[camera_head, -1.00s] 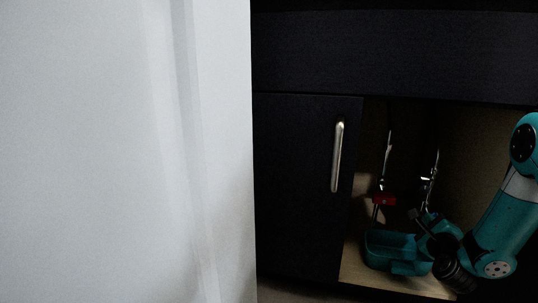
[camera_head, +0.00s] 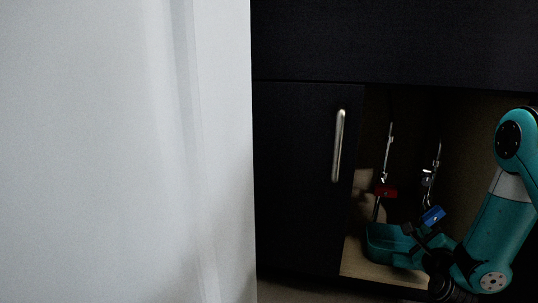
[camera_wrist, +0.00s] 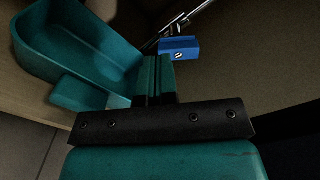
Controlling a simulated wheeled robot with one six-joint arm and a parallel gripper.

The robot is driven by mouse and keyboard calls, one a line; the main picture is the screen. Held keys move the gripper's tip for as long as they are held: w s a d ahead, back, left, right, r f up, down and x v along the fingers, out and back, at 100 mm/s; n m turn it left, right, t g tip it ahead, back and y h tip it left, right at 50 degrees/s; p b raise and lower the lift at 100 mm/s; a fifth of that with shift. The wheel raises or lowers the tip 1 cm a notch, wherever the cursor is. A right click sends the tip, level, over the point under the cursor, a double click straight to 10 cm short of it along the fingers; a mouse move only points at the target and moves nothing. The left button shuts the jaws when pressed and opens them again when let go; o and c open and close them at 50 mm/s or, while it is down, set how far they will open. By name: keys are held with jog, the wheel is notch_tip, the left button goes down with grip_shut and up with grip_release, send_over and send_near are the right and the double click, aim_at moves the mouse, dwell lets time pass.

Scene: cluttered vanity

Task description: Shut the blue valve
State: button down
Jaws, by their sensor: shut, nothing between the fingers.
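The blue valve handle (camera_head: 432,215) is on the right-hand pipe inside the open cabinet. In the head view it slants up to the right. The blue handle also shows in the wrist view (camera_wrist: 180,48), just beyond and slightly right of the fingertips. My gripper (camera_wrist: 158,72) is shut and empty, its teal fingers together. In the wrist view a small gap seems to lie between fingers and handle, but I cannot tell whether they touch. In the head view my arm reaches in from the right, low in the cabinet.
A red valve handle (camera_head: 386,192) is on the left-hand pipe. A teal open container (camera_head: 384,240) stands on the cabinet floor, left of my gripper; it also shows in the wrist view (camera_wrist: 70,45). A closed dark door (camera_head: 300,180) with a metal handle (camera_head: 338,146) bounds the opening's left.

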aim_at(431, 212)
jog(key=p+x, duration=0.7)
jog(key=p, duration=0.3)
jog(key=shift+s+d+b, duration=0.2)
jog(key=shift+d+b, duration=0.4)
jog(key=shift+b, duration=1.35)
dwell(1.9)
jog(key=shift+d+r, duration=0.1)
jog(key=shift+r, duration=0.25)
dwell(0.5)
jog(key=shift+r, duration=0.15)
jog(key=shift+s+d+r+b, duration=0.15)
jog(key=shift+d+r+b, duration=0.25)
jog(key=shift+b, duration=0.4)
jog(key=shift+d+r+b, duration=0.15)
jog(key=shift+r+b, duration=0.1)
jog(key=shift+b, duration=0.05)
